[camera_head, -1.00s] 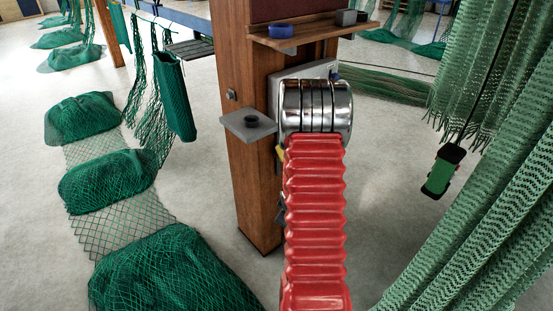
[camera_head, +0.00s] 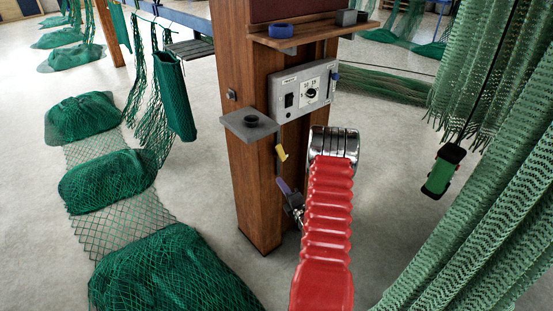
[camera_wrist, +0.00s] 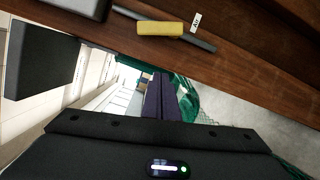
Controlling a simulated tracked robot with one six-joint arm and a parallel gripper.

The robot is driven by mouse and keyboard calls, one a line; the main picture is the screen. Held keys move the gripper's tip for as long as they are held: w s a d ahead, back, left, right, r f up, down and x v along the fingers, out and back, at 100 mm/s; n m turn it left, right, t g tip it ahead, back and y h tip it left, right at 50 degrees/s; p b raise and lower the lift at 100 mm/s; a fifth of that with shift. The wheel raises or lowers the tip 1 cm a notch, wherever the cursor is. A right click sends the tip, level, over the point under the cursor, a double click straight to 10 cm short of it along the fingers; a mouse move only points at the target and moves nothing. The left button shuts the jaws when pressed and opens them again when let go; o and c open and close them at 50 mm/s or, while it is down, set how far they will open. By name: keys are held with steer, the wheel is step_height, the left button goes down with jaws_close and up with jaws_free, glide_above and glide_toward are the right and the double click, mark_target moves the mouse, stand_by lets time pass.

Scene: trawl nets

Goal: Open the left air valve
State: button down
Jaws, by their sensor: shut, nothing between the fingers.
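A yellow handle (camera_head: 281,153) is on the front of the wooden post, below the grey control panel. It also shows in the wrist view (camera_wrist: 160,28), lying along a dark pipe beside a white tag marked AIR (camera_wrist: 195,21).
The wooden post (camera_head: 258,200) bears the control panel (camera_head: 290,95), a small grey shelf (camera_head: 248,125) and an upper shelf (camera_head: 315,30). A blue lever (camera_head: 335,76) is at the panel's right. Green nets hang at right (camera_head: 470,220) and lie at left (camera_head: 165,270). Bare floor surrounds the post.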

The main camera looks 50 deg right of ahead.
mark_target(280, 152)
step_height(280, 152, up, 2)
steer(key=shift+w+a+r+n+t, duration=0.15)
steer(key=shift+n+t, duration=0.25)
steer(key=shift+n, duration=0.3)
steer(key=w+d+r, duration=0.2)
steer(key=w+d, duration=0.5)
steer(key=w, duration=0.2)
steer(key=shift+r, duration=0.1)
stand_by(0.3)
